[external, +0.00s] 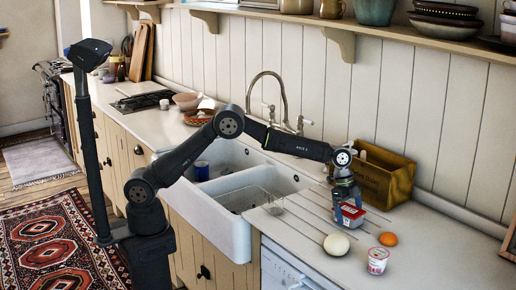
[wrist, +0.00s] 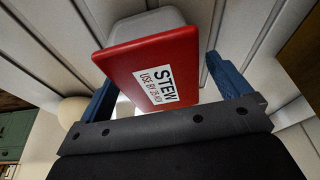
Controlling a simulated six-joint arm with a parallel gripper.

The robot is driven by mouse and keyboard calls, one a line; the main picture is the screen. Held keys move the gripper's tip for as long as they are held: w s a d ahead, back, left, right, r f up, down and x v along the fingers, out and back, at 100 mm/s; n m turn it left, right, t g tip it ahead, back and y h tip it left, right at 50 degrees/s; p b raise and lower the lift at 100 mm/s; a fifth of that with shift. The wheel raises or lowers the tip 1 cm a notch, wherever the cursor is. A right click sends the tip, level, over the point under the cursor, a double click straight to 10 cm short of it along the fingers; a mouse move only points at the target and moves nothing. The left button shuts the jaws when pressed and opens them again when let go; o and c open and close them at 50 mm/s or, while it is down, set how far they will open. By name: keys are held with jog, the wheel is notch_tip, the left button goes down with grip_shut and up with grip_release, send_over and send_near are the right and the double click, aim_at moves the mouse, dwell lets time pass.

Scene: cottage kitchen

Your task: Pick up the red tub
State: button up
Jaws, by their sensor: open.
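The red tub (external: 353,216) is on the worktop right of the sink, under my gripper. In the wrist view, the tub (wrist: 150,55) shows a red lid with a white label reading "STEW" and a pale grey body behind it. My gripper (external: 347,203) points down at the tub. In the wrist view, its blue fingers stand apart on the left and right of the tub, and the gripper (wrist: 160,68) is open. I cannot tell whether either finger touches the tub. Part of the tub is hidden by the gripper in the external view.
A wooden crate (external: 398,180) stands close behind the tub. A pale round object (external: 336,244), an orange fruit (external: 388,239) and a small white-and-red cup (external: 377,261) are in front. The white sink (external: 220,215) is to the left. The worktop's right side is clear.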

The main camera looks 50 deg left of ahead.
jog(key=shift+d+f, duration=0.15)
jog(key=shift+f, duration=0.45)
jog(key=shift+f, duration=0.2)
jog(key=c, duration=1.2)
